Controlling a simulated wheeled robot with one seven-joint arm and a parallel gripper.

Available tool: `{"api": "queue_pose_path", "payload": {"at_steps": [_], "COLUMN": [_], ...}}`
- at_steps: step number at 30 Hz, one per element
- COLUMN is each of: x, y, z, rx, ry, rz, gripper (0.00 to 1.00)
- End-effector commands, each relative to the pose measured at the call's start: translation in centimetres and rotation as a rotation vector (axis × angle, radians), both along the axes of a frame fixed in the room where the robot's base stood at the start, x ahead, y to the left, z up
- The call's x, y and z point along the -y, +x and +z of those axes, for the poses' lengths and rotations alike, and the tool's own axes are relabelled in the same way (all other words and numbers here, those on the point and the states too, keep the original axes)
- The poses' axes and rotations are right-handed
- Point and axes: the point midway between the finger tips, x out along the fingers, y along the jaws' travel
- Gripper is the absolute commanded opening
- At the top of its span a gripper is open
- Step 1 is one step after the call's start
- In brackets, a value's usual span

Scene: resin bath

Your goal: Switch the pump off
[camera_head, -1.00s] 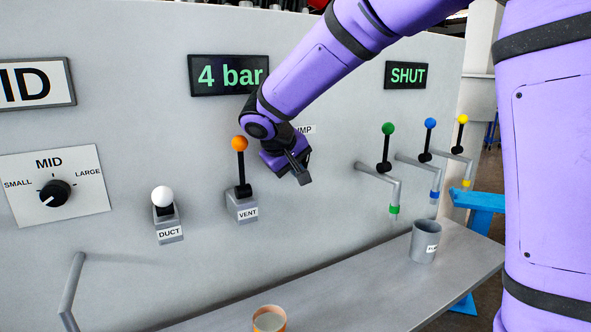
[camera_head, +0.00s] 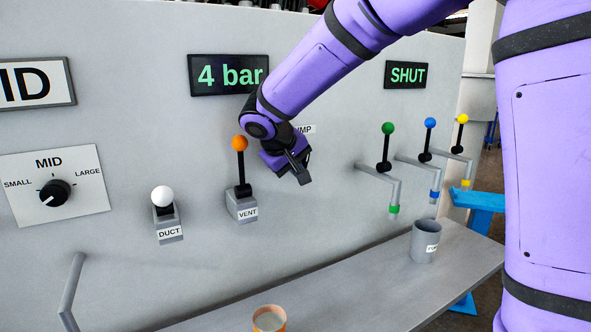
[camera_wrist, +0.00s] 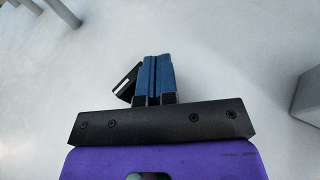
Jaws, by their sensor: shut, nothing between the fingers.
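The pump label (camera_head: 307,129) on the grey panel is partly covered by my arm, so only its last letters show. The pump's switch is hidden behind my gripper in the head view. My gripper (camera_head: 303,177) is at the panel just below the label, right of the vent lever. In the wrist view my gripper (camera_wrist: 157,60) has its blue-lined fingers closed together, with nothing between them. A small black piece with a white mark (camera_wrist: 125,84) shows at their left, close beside or touching them; it may be the pump switch, but I cannot tell its position.
The orange-knobbed vent lever (camera_head: 241,165) stands close left of my gripper, with the white-knobbed duct lever (camera_head: 163,198) further left. Taps with green (camera_head: 388,128), blue (camera_head: 430,123) and yellow knobs are at right. A grey cup (camera_head: 424,243) and another cup (camera_head: 269,320) stand on the shelf.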

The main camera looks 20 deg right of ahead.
Motion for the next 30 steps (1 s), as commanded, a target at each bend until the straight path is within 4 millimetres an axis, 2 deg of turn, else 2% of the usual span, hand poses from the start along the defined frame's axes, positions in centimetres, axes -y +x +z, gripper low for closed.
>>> {"api": "queue_pose_path", "payload": {"at_steps": [8, 20, 30], "x": [0.0, 0.0, 0.0], "y": [0.0, 0.0, 0.0], "z": [0.1, 1.6, 1.7], "rx": [0.000, 0.001, 0.000], "ry": [0.000, 0.000, 0.000], "rz": [0.000, 0.001, 0.000], "gripper": [0.00, 0.00, 0.00]}}
